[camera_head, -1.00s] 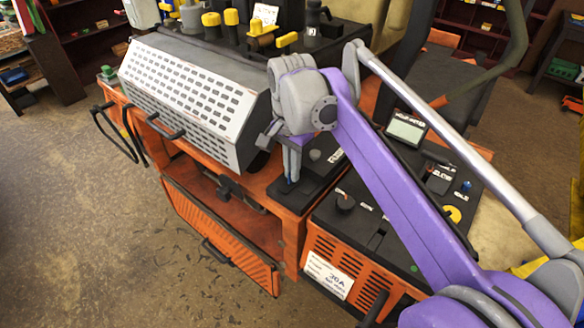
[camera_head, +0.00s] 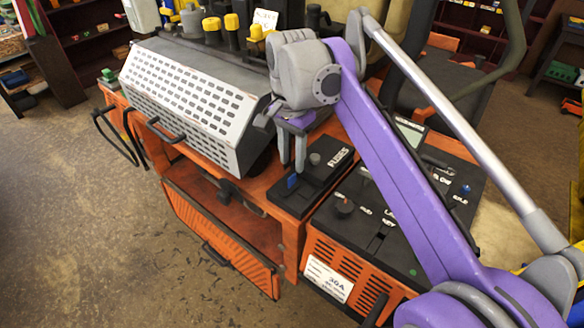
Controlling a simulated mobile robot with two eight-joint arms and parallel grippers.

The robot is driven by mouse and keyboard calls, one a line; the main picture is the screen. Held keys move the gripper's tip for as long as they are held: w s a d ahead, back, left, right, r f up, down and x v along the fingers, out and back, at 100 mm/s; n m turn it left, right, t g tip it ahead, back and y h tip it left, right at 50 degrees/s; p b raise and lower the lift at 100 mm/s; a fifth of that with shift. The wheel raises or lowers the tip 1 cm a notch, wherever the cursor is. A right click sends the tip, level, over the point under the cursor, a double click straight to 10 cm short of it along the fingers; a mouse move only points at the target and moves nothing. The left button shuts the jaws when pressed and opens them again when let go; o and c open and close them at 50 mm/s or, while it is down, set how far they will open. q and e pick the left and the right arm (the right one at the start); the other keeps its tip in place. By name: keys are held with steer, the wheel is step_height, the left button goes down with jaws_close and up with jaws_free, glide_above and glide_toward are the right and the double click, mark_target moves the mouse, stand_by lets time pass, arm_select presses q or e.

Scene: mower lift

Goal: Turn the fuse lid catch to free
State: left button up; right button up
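The black fuse box lid (camera_head: 322,172) lies closed on the orange machine and carries a white FUSES label (camera_head: 341,157). A small blue catch (camera_head: 292,181) shows near its front left end. Its exact turn is hard to tell at this size. My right gripper (camera_head: 293,166) is above the lid, pointing down, with its two grey fingers apart and nothing between them. The fingertips are a little above the blue catch and clear of it. A round grey knob (camera_head: 315,159) sits on the lid. My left gripper is not in view.
A white perforated guard (camera_head: 190,100) stands to the left of the lid. A black control panel (camera_head: 375,225) with a knob and switches lies to the right. Yellow-capped levers (camera_head: 232,24) stand behind. An orange slatted door (camera_head: 215,240) hangs open below.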

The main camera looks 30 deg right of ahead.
mark_target(292, 176)
step_height(292, 176, up, 6)
steer(key=shift+f, duration=0.1)
stand_by(0.6)
